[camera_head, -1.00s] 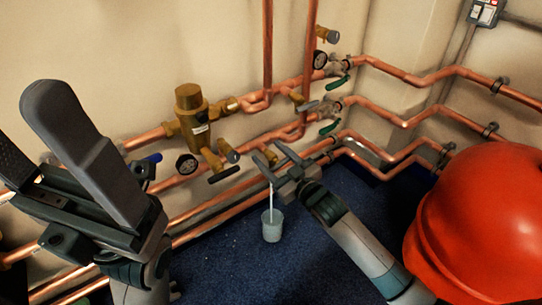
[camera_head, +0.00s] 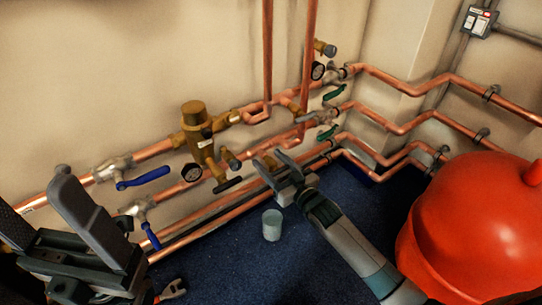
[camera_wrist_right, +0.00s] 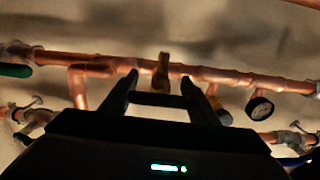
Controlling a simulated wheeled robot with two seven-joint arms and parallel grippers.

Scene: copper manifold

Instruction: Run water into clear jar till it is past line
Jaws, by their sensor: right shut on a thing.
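The clear jar (camera_head: 272,227) looks pale grey and stands upright on the blue floor, below and just in front of my right gripper. Its line and water level are too small to tell. No stream of water shows above it. My right gripper (camera_head: 270,161) is shut on the small brass tap, which shows between its fingers in the right wrist view (camera_wrist_right: 162,72). The gripper hides part of the tap in the head view. My left gripper (camera_head: 33,190) is open and empty at the left, its fingers wide apart, away from the jar.
Copper pipes (camera_head: 155,150) run along the wall with a brass valve (camera_head: 197,125), gauges and blue-handled valves (camera_head: 145,178). A large red vessel (camera_head: 470,230) fills the right. A red-handled tool (camera_head: 172,290) lies at the bottom. Floor around the jar is clear.

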